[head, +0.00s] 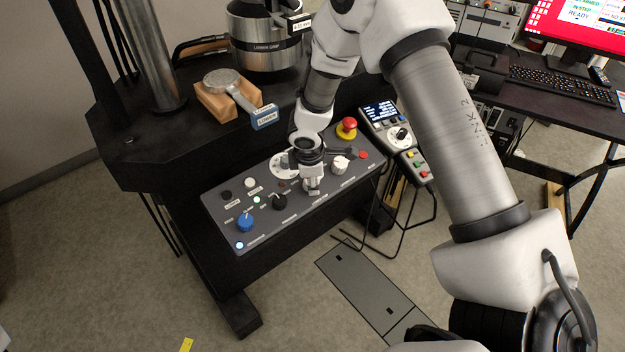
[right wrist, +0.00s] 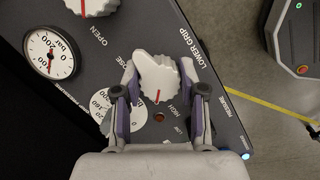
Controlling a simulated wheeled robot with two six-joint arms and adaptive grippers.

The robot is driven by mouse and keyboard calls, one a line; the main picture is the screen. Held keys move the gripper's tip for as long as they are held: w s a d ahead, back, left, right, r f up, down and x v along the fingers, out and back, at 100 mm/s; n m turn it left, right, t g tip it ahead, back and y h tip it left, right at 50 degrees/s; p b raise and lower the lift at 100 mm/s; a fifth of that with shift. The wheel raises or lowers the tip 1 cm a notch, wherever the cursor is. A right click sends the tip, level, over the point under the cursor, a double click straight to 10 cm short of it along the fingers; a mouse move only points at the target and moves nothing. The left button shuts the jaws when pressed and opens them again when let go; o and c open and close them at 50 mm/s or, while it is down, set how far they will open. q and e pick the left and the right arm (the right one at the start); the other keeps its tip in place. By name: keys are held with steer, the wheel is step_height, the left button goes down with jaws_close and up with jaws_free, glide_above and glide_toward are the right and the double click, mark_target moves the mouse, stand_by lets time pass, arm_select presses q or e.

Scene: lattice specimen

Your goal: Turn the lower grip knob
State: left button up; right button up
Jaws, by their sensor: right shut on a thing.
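The lower grip knob (right wrist: 158,75) is a white, ribbed knob with a red pointer line, beside the printed LOWER GRIP label in the right wrist view. Its line points toward the bottom of that view. My right gripper (right wrist: 160,84) has one finger on each side of the knob and is shut on it. In the head view my right gripper (head: 311,184) reaches down onto the sloped control panel (head: 222,207) and largely hides the knob. My left gripper is not in view.
Another white knob (head: 340,163) and a red emergency button (head: 347,127) sit close to my gripper. A black knob (head: 280,201) and a blue knob (head: 245,222) are to its left. A handheld pendant (head: 398,135) stands right of the panel.

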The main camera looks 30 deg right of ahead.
steer(key=o, duration=1.1)
steer(key=shift+o, duration=0.2)
steer(key=v, duration=1.2)
